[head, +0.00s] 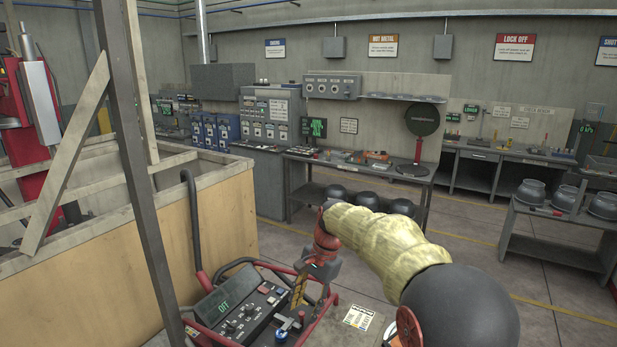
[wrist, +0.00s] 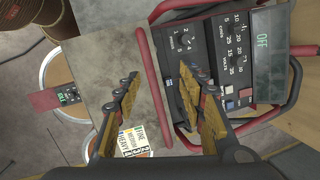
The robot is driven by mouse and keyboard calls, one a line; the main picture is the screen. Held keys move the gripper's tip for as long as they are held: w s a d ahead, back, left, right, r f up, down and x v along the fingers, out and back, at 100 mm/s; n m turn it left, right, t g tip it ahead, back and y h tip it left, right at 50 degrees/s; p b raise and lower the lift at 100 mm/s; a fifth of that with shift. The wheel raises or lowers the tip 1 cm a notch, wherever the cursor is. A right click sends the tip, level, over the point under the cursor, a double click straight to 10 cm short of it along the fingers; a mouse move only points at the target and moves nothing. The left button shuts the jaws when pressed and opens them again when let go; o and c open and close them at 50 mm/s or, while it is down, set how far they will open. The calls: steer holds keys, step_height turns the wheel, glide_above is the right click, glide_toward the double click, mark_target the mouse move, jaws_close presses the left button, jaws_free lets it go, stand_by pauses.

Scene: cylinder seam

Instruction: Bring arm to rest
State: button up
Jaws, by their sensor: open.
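My arm, in a pale yellow sleeve (head: 385,240), reaches out from the lower right in the head view. My gripper (head: 300,288) points down over the right side of a red-framed machine. In the wrist view my gripper (wrist: 158,85) has its two yellow-padded fingers spread apart, with nothing between them. The machine's control panel (wrist: 228,60) lies to the right in that view, with knobs and a display reading OFF. The same panel (head: 240,312) shows at the bottom of the head view. I cannot tell how far the fingertips are from the frame.
A wooden-walled enclosure (head: 222,215) and a dark post (head: 140,160) stand on the left. A workbench (head: 355,170) is at the back, and a table with metal pots (head: 560,228) is at the right. A printed card (head: 358,317) lies on the floor. Open floor shows toward the right.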

steer(key=s+d+r+n+t+h+b, duration=0.1)
steer(key=s+d+r+n+t+b, duration=0.15)
steer(key=s+d, duration=0.5)
steer(key=s+d+r+n+t+b, duration=0.15)
steer(key=s+d+b, duration=0.3)
steer(key=s, duration=0.55)
steer(key=s+d+f+n+t+h+b, duration=0.1)
steer(key=s+d+f+n+b, duration=0.1)
steer(key=s, duration=0.6)
steer(key=s+d+f+n+t+h+b, duration=0.1)
steer(key=s+d+f+b, duration=0.3)
steer(key=s+f, duration=0.4)
steer(key=shift+s+d+f+n, duration=0.3)
steer(key=shift+s+d+n, duration=0.2)
steer(key=shift+s+d, duration=0.35)
steer(key=shift+w, duration=0.1)
steer(key=shift+c, duration=0.3)
